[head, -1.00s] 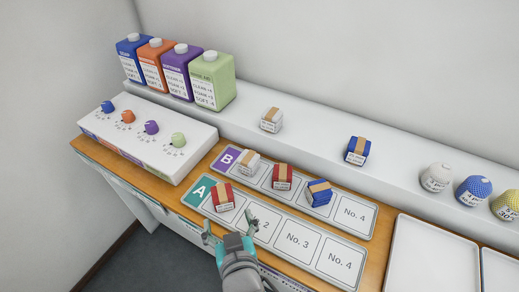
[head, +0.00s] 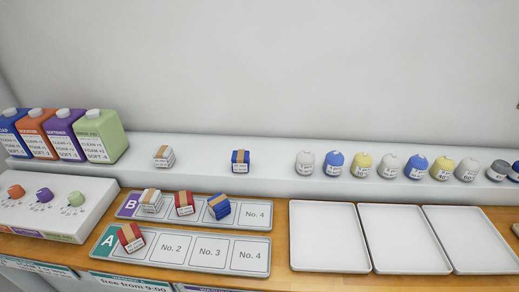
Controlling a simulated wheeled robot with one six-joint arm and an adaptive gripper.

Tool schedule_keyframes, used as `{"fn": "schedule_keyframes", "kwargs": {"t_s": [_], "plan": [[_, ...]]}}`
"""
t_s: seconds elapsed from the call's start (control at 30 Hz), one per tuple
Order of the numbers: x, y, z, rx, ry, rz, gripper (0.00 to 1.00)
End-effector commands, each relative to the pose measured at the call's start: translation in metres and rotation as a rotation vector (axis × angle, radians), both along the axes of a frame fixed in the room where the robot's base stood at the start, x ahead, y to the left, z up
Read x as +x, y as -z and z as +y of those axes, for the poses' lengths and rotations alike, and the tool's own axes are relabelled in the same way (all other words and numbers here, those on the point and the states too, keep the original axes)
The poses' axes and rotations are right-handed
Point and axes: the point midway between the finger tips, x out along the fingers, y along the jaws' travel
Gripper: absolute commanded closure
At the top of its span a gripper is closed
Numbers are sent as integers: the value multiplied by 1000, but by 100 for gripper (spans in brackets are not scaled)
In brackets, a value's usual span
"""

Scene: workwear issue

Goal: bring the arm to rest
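My gripper and arm are not in view now. On tray A (head: 103,244) a red box with a tan band (head: 131,237) sits in the first place, tilted to the grid. Places No. 2, No. 3 and No. 4 of tray A are bare. On tray B (head: 126,206) stand a white box (head: 150,201), a red box (head: 184,204) and a blue box (head: 219,207), from left to right. Place No. 4 of tray B is bare.
A white box (head: 164,156) and a blue box (head: 240,161) stand on the shelf (head: 270,171). Several labelled balls (head: 333,165) line its right side. Jugs (head: 97,136) and a knob panel (head: 95,206) are at left. Three empty white trays (head: 328,236) lie at right.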

Motion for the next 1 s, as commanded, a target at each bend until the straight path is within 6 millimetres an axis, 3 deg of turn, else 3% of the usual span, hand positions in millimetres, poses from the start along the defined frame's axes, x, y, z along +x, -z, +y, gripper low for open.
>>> {"fn": "schedule_keyframes", "kwargs": {"t_s": [0.37,0.57,0.77,1.0], "plan": [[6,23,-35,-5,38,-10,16],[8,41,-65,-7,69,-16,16],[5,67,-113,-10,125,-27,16],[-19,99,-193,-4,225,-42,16]]}}
